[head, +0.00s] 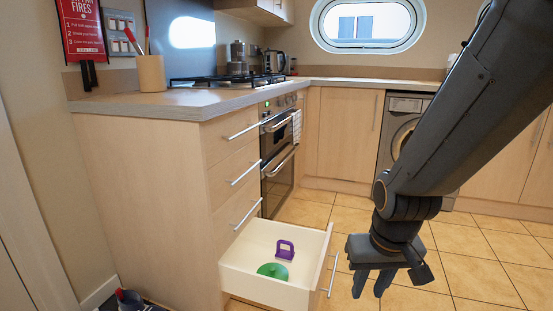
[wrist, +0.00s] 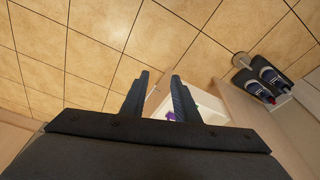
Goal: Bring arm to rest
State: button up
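My arm (head: 450,110) reaches down from the upper right in the head view. My gripper (head: 372,284) points down over the tiled floor, to the right of the open drawer and apart from it. In the wrist view my gripper's two fingers (wrist: 158,98) stand apart with nothing between them but floor and a bit of drawer behind. The open bottom drawer (head: 322,262) holds a purple object with a handle (head: 285,250) and a green rounded object (head: 272,270).
The counter (head: 160,104) carries a utensil pot (head: 151,73), a hob and a kettle (head: 274,62). A washing machine (head: 400,126) stands at the back. Tiled floor (head: 470,280) is clear on the right.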

jog(key=s+a+r+n+g, duration=0.1)
jog(key=s+a+n, duration=0.2)
jog(key=s+a, duration=0.55)
jog(key=s+a+r+n+g, duration=0.15)
jog(key=s+a+n, duration=0.3)
jog(key=a, duration=0.75)
jog(key=d+r+m+p, duration=0.3)
jog(key=d+r+p, duration=0.7)
jog(key=r+p, duration=0.3)
jog(key=d+r+m+p, duration=0.4)
jog(key=d+r+p, duration=0.6)
jog(key=r+p, duration=0.3)
jog(key=p, duration=0.3)
jog(key=shift+s+d+r+p, duration=0.25)
jog(key=shift+d+p, duration=0.1)
jog(key=shift+p, duration=0.05)
jog(key=shift+m, duration=0.25)
